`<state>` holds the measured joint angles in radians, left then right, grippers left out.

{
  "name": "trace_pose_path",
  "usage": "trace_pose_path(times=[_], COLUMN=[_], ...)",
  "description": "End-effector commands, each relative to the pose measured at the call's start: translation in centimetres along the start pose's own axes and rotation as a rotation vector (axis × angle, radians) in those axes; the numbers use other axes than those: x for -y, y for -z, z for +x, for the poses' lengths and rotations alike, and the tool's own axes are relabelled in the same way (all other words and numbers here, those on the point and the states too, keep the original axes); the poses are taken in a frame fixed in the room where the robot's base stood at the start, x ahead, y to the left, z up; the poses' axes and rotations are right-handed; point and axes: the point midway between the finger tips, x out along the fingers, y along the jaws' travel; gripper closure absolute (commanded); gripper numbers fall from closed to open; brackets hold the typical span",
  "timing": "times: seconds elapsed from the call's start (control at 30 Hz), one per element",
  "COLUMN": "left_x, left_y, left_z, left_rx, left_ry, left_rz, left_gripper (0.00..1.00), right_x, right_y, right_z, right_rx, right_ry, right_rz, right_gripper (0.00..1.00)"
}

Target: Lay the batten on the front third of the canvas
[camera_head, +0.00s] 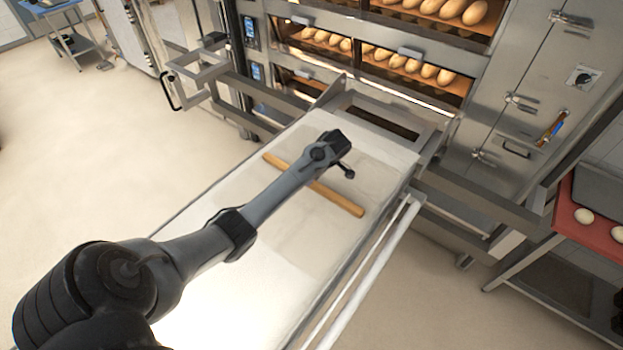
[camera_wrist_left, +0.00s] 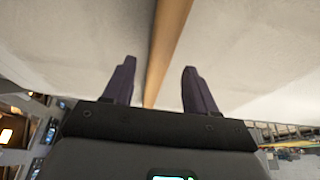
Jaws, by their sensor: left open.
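The batten (camera_head: 342,200) is a long, thin wooden strip lying across the pale canvas (camera_head: 225,255) on the long loader. My left arm crosses over the batten's middle and hides part of it. My left gripper (camera_head: 346,172) is open, over the canvas close to the batten on its oven side. In the left wrist view the batten (camera_wrist_left: 168,45) runs between the two spread dark fingers of the gripper (camera_wrist_left: 157,68), with a gap on each side. I cannot tell how high the fingers are above the canvas. My right gripper is not in view.
The deck oven (camera_head: 380,45) with several loaves stands behind the loader's far end. Metal rails (camera_head: 475,205) and a white side bar (camera_head: 375,260) flank the loader. A red-topped table (camera_head: 590,215) with dough pieces is at the right.

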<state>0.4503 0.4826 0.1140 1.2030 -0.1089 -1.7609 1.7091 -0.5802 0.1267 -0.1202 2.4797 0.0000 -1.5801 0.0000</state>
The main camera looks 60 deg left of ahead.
Motion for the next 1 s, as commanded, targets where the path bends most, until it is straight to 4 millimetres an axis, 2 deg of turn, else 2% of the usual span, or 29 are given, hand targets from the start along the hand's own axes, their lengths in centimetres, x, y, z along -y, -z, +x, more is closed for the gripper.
trace_pose_path(times=[0.2,0.43,0.63,1.0], left_x=[-0.1,-0.1,0.0,0.0], left_y=[-0.1,-0.1,0.0,0.0], left_z=[-4.1,-7.3,-8.5,-8.6], left_rx=[0.001,0.0,0.001,0.001], left_ry=[-0.004,-0.002,0.0,0.0], left_rz=[0.0,0.001,0.001,0.001], left_gripper=[0.43,0.43,0.43,0.43], right_x=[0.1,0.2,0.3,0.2], right_y=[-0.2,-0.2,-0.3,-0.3], right_z=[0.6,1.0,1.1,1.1], right_rx=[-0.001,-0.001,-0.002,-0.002], right_ry=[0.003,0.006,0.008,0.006], right_rz=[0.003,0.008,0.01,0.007], right_gripper=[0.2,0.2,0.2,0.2])
